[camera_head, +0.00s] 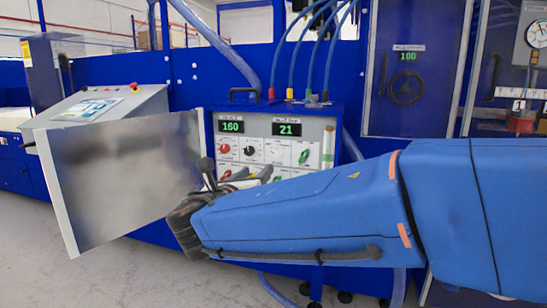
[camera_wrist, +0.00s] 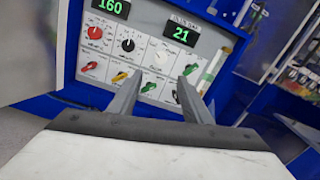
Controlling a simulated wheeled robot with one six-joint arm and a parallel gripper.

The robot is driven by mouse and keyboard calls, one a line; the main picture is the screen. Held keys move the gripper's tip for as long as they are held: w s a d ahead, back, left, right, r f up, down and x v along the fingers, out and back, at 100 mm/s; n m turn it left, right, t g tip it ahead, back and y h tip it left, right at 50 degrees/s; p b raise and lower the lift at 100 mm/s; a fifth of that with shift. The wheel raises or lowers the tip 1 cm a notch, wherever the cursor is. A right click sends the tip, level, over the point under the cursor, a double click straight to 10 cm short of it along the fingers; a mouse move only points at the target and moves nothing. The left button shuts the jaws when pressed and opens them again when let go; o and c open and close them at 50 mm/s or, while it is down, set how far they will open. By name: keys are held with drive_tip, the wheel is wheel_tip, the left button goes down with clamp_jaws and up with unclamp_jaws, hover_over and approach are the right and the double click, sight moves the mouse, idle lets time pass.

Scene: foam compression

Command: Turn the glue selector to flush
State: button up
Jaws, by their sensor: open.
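The control panel (camera_head: 256,163) of the blue cabinet carries two rows of small knobs. The wrist view shows a red knob (camera_wrist: 96,32), a black knob (camera_wrist: 128,45), a white knob (camera_wrist: 162,56) and a green knob (camera_wrist: 190,70) above.
Green displays (camera_wrist: 181,34) read 160 and 21. A grey panel door (camera_head: 125,180) stands open at left, close to my wrist. Blue hoses (camera_head: 305,50) rise from the cabinet top. A blue door (camera_head: 410,80) with a handwheel is at right. A sloped console (camera_head: 105,105) stands left.

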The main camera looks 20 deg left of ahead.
sight(275, 154)
drive_tip(key=w, duration=1.5)
drive_tip(key=shift+w, duration=0.4)
drive_tip(key=c, duration=1.1)
